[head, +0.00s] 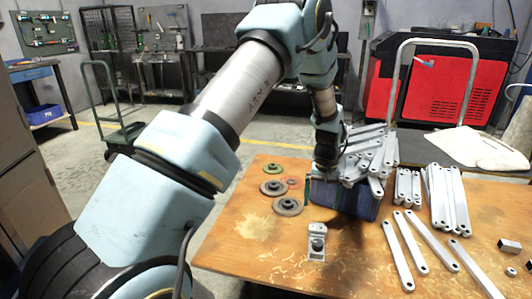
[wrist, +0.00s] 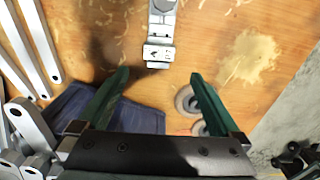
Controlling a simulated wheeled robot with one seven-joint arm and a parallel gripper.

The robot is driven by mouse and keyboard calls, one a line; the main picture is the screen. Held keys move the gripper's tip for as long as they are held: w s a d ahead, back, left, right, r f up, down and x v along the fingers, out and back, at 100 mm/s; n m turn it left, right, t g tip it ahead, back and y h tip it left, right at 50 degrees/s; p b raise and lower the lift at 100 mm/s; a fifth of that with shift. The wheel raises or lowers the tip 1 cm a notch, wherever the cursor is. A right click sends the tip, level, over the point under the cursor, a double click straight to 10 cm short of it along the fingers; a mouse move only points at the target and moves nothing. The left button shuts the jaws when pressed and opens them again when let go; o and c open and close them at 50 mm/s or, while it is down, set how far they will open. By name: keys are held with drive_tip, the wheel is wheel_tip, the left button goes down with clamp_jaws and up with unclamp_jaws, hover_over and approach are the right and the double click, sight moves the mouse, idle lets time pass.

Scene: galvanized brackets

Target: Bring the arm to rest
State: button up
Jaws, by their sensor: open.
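My gripper (wrist: 159,74) is open in the wrist view, its two green fingers apart with nothing between them. In the head view my gripper (head: 318,186) hangs over the wooden table (head: 245,235), at the left side of a blue bin (head: 352,203). The bin is heaped with galvanized brackets (head: 370,150). The wrist view shows part of the bin (wrist: 140,117) below and left of the fingers, and some brackets (wrist: 30,45) at the left. Whether the gripper touches the bin cannot be told.
A small metal block-like fixture (head: 317,242) stands in front of the bin. Round discs (head: 287,206) lie left of it. More brackets (head: 445,195) lie at the right, some loose near the front. The table's left front area is clear. A red machine (head: 440,85) stands behind.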

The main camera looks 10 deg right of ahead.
drive_tip(key=s+a+r+n, duration=0.1)
drive_tip(key=a+r, duration=0.4)
drive_tip(key=a, duration=0.4)
drive_tip(key=s+a+r+n+t, duration=0.1)
drive_tip(key=a+r, duration=0.4)
drive_tip(key=a, duration=0.4)
drive_tip(key=s+a+r, duration=0.1)
drive_tip(key=a+r, duration=0.4)
drive_tip(key=a, duration=0.5)
drive_tip(key=s+a+r+n, duration=0.1)
drive_tip(key=s+a+r, duration=0.1)
drive_tip(key=s+a, duration=0.55)
wheel_tip(320, 180, up, 16)
drive_tip(key=a+p, duration=0.1)
drive_tip(key=p, duration=1.5)
drive_tip(key=shift+s+t, duration=0.2)
drive_tip(key=shift+t, duration=0.1)
drive_tip(key=shift+f, duration=0.15)
